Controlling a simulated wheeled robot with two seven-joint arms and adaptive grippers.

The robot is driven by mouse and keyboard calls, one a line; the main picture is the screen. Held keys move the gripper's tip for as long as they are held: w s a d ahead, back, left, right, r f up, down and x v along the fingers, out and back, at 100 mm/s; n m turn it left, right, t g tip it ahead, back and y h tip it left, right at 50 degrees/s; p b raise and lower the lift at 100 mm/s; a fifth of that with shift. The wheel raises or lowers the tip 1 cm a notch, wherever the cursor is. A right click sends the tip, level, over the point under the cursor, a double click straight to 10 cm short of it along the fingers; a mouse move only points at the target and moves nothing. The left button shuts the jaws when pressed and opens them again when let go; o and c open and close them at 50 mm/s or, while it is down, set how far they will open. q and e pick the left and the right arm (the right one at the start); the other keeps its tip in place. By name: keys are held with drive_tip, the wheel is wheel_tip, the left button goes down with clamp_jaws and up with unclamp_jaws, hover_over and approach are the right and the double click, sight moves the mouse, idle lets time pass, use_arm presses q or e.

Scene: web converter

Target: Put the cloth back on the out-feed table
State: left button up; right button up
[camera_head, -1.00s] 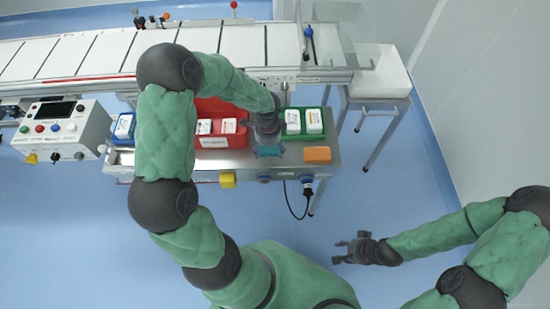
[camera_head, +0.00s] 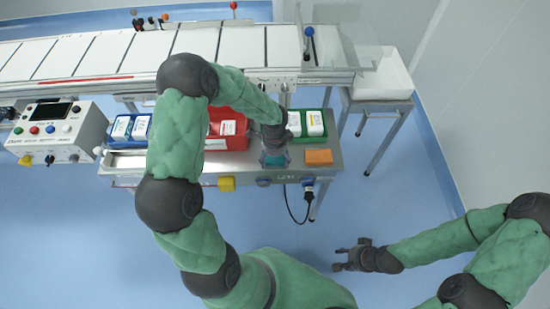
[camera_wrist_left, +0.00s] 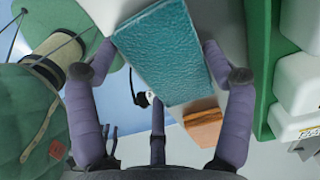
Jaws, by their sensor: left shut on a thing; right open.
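My left gripper (camera_head: 274,147) is shut on a teal cloth (camera_head: 276,161) above the front of the steel table (camera_head: 250,167), between the red bin and the green bin. In the left wrist view the cloth (camera_wrist_left: 165,50) is a flat, textured rectangle between the fingers of the left gripper (camera_wrist_left: 160,78). Whether its lower edge touches the table is hard to tell. An orange block (camera_head: 319,157) lies on the table just right of the cloth. My right gripper (camera_head: 347,258) is open and empty, low over the floor at the right.
A red bin (camera_head: 236,141), a green bin (camera_head: 310,135) and blue bins (camera_head: 140,127) holding white packs stand on the steel table. The conveyor (camera_head: 60,58) runs behind. A control box (camera_head: 60,130) is at left, a white tray (camera_head: 385,82) on a stand at right.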

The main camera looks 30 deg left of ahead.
sight(275, 160)
use_arm(q)
drive_tip(key=o, duration=1)
drive_tip(key=shift+f, duration=0.1)
wheel_tip(275, 160, up, 12)
drive_tip(key=p, duration=0.5)
drive_tip(key=shift+s+d+f+n+h, duration=0.65)
drive_tip(key=shift+s+d+f+n, duration=1.7)
drive_tip(key=shift+s+d+f, duration=0.65)
drive_tip(key=shift+s+d+f+n+h, duration=0.7)
drive_tip(key=shift+s+d+f+n, duration=1.9)
drive_tip(key=shift+f, duration=0.8)
drive_tip(key=shift+s+d+f+n+h, duration=0.65)
drive_tip(key=shift+s+d+f+n, duration=1.6)
drive_tip(key=shift+d+f, duration=0.9)
drive_tip(key=shift+s, duration=0.15)
